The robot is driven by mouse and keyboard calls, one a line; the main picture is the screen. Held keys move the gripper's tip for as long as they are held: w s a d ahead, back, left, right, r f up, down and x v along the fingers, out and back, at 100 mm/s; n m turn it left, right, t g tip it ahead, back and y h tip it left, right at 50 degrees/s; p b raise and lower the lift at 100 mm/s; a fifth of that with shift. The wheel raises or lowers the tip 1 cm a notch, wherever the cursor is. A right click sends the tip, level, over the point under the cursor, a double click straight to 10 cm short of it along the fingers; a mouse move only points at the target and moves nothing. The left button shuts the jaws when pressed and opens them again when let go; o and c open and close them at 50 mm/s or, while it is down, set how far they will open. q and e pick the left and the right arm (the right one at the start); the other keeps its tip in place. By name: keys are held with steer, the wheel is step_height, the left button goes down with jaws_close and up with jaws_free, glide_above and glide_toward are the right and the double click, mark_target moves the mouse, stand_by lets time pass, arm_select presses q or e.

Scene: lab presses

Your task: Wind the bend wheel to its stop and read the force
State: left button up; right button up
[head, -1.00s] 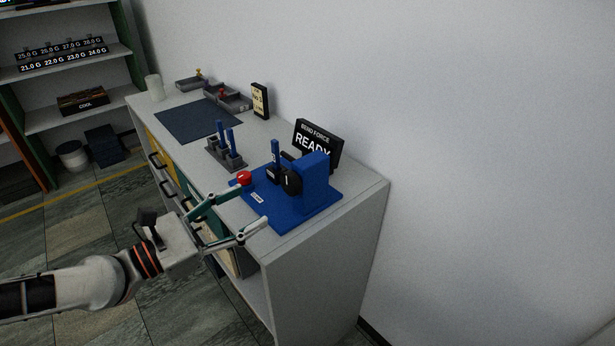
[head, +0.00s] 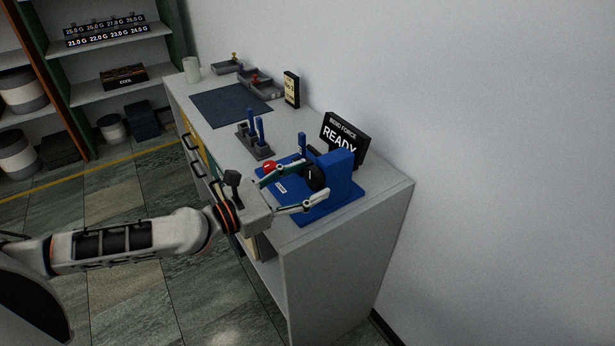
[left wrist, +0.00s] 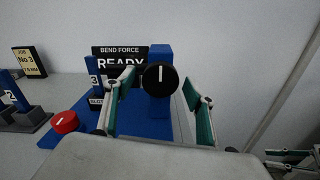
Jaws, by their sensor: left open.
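The bend wheel, a black disc with a white mark (left wrist: 160,78), is on the blue press (head: 342,172). It also shows in the head view (head: 316,178). My left gripper (head: 319,187) is open, its fingers reaching over the press base; in the left wrist view its tips are to either side of the wheel, and I cannot tell whether they touch it. The force display (left wrist: 119,58) behind reads "BEND FORCE READY". A blue strip marked 3 (left wrist: 93,74) stands beside the wheel. Parts like my right gripper (left wrist: 291,160) show at the lower right edge.
A red knob (left wrist: 65,122) is on the base's left. A grey rack (head: 256,145) with blue strips, a dark mat (head: 230,104), grey trays (head: 262,88), a job sign (head: 291,89) and a cup (head: 192,69) stand farther along the cabinet. The wall is close behind the press.

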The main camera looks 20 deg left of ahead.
arm_select(q)
steer(key=shift+w+d, duration=0.15)
steer(key=shift+d, duration=0.05)
arm_select(e)
steer(key=shift+w+d+r, duration=0.1)
steer(key=shift+r, duration=0.05)
arm_select(q)
steer(key=c, duration=1.1)
arm_select(e)
steer(key=shift+w+r, duration=0.1)
steer(key=shift+r, duration=0.2)
